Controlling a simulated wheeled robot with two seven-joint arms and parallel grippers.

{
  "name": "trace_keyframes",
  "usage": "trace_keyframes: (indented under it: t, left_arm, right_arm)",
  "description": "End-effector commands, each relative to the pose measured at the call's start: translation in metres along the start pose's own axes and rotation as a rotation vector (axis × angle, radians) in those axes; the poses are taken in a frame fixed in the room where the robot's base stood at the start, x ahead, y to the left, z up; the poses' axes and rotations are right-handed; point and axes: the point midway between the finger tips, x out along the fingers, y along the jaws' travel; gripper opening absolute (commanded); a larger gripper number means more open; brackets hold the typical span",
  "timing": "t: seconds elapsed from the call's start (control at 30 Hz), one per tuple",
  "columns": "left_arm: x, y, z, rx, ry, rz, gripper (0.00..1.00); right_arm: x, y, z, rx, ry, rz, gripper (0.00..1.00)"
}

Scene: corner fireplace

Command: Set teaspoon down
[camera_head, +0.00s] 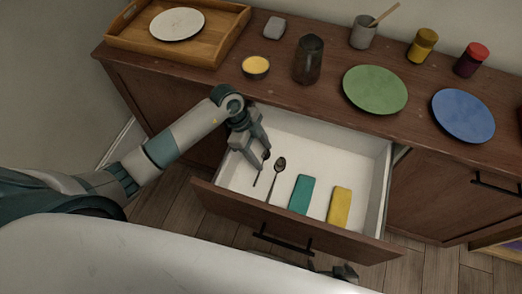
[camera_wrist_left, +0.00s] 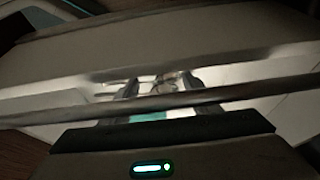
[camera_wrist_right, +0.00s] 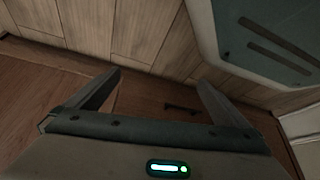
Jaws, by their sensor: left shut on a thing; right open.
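The teaspoon (camera_head: 264,160), small and dark, is at my left gripper (camera_head: 256,158), inside the open drawer (camera_head: 345,160). The left gripper is shut on it, pointing down near the drawer's left side. In the head view I cannot tell whether the spoon touches the drawer floor. A larger dark spoon (camera_head: 279,165) lies just to its right. In the left wrist view, the left gripper's fingers (camera_wrist_left: 160,86) are partly hidden behind blurred bars, and the hold is unclear. My right gripper (camera_wrist_right: 160,78) is open and empty, low in front of the cabinet.
In the drawer lie a teal block (camera_head: 301,195) and a yellow block (camera_head: 340,207), with clear floor behind them. On the cabinet top (camera_head: 305,100) stand a wooden tray (camera_head: 207,55), a yellow-filled bowl (camera_head: 256,67), a dark glass (camera_head: 308,60), a green plate (camera_head: 375,90) and a blue plate (camera_head: 463,116).

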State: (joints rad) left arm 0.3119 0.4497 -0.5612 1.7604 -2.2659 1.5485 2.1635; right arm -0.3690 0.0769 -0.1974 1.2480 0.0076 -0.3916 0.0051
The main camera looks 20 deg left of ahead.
Motion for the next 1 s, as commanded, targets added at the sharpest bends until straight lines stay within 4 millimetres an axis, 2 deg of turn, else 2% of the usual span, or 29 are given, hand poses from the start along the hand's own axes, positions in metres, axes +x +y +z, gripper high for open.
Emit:
trace_keyframes:
  t: [0.27,0.3,0.33,0.37,0.77,1.0]
  left_arm:
    - [0.004,0.0,0.001,0.0,0.0,-0.001,0.34]
    - [0.004,0.0,0.001,0.0,0.0,0.0,0.65]
    - [0.004,0.0,0.001,0.0,0.0,0.0,0.72]
    - [0.004,0.0,0.001,0.0,0.0,0.0,0.74]
    - [0.0,0.0,0.0,0.0,0.0,-0.001,0.74]
    - [-0.021,-0.001,-0.003,0.001,0.0,-0.002,0.74]
  right_arm:
    - [0.0,0.001,0.001,0.001,-0.003,0.001,1.0]
    - [-0.001,0.001,0.002,0.002,-0.004,0.001,1.0]
    - [-0.001,0.001,0.003,0.002,-0.005,0.001,1.0]
    - [-0.001,0.0,0.004,0.002,-0.007,0.001,1.0]
    - [-0.004,-0.001,0.014,0.003,-0.018,-0.001,1.0]
    - [-0.003,-0.001,0.01,0.002,-0.01,-0.001,1.0]
